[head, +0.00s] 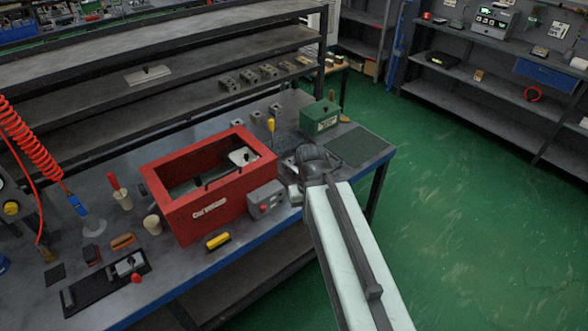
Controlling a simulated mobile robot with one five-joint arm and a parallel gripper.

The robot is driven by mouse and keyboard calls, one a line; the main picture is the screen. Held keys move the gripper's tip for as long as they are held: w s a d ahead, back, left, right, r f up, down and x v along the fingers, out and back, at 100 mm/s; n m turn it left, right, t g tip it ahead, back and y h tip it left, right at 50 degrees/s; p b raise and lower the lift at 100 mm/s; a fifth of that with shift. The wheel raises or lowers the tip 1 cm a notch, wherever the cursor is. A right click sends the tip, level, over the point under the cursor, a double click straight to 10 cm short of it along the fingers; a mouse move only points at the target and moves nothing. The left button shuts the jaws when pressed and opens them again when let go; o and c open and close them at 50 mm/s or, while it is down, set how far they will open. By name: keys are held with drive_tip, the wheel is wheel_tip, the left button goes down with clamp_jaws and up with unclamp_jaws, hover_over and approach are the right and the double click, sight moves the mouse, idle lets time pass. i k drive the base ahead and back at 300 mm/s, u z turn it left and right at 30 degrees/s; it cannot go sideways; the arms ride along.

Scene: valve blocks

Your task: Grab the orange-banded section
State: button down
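No section with a clear orange band can be made out at this size. Several small grey valve blocks (268,71) stand in a row on the rack shelf behind the bench. More small grey blocks (256,117) stand on the bench's back part. An orange-brown piece (123,241) lies on the bench at the front left; I cannot tell whether it has a band. My gripper (294,189) is at the end of my pale arm, above the bench beside the grey control box. Its fingers are too small and partly hidden to show whether they are open.
A red open-topped tank (206,211) stands mid-bench, with a grey control box (267,199) at its right. A green box (319,118) and a dark green mat (359,147) are at the bench's right end. The green floor (470,200) to the right is clear.

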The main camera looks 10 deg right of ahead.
sight(289, 164)
drive_tip(key=z, duration=0.1)
drive_tip(key=i, duration=1)
drive_tip(key=u, duration=0.15)
drive_tip(key=k, duration=0.5)
drive_tip(key=u, duration=0.6)
drive_tip(key=k, duration=0.7)
drive_tip(key=u, duration=0.4)
drive_tip(key=i, duration=0.75)
drive_tip(key=z, duration=0.05)
